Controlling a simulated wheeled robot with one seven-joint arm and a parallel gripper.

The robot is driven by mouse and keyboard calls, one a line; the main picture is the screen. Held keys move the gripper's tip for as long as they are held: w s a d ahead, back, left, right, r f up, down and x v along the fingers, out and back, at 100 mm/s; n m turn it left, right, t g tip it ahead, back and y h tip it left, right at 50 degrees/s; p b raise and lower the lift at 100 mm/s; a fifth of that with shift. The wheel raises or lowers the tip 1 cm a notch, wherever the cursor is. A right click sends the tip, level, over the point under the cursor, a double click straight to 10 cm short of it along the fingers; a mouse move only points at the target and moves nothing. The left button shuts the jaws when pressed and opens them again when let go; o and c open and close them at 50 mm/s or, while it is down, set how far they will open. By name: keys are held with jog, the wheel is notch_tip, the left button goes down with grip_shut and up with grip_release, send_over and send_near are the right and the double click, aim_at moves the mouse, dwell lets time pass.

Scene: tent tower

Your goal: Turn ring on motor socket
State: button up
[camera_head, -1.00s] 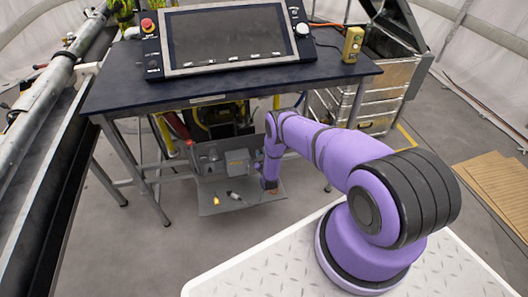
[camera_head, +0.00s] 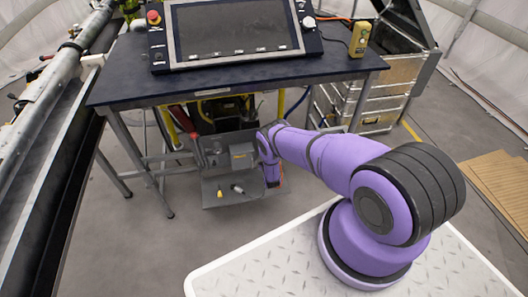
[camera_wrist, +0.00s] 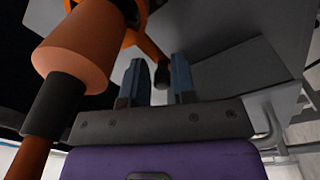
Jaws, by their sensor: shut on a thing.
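In the wrist view my gripper (camera_wrist: 158,82) has its two blue-grey fingers on either side of a short dark stub (camera_wrist: 162,74). The stub hangs below a curved orange part (camera_wrist: 147,40), which looks like the ring. The gap hides the exact contact. A thick orange plug body (camera_wrist: 88,42) with a dark end stands close left of the fingers, and an orange cable leaves it. In the head view my arm reaches down to the right side of a grey open box (camera_head: 213,158) under the table. My fingers and the motor socket cannot be made out there.
A dark table (camera_head: 120,86) with a control panel (camera_head: 236,30) stands above the box. A yellow plug (camera_head: 219,194) and a grey plug (camera_head: 238,189) lie on the box's lowered front. A metal case (camera_head: 365,103) stands to the right. A grey surface (camera_wrist: 245,75) is close above my fingers.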

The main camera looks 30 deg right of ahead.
jog(key=shift+s+f, duration=0.25)
jog(key=shift+f, duration=0.1)
jog(key=o, duration=0.8)
jog(key=shift+f, duration=0.1)
jog(key=shift+c, duration=0.2)
jog(key=shift+w, duration=0.1)
jog(key=shift+w+r, duration=0.1)
jog(key=shift+r, duration=0.1)
jog(key=v, duration=1)
jog(key=shift+s, duration=0.4)
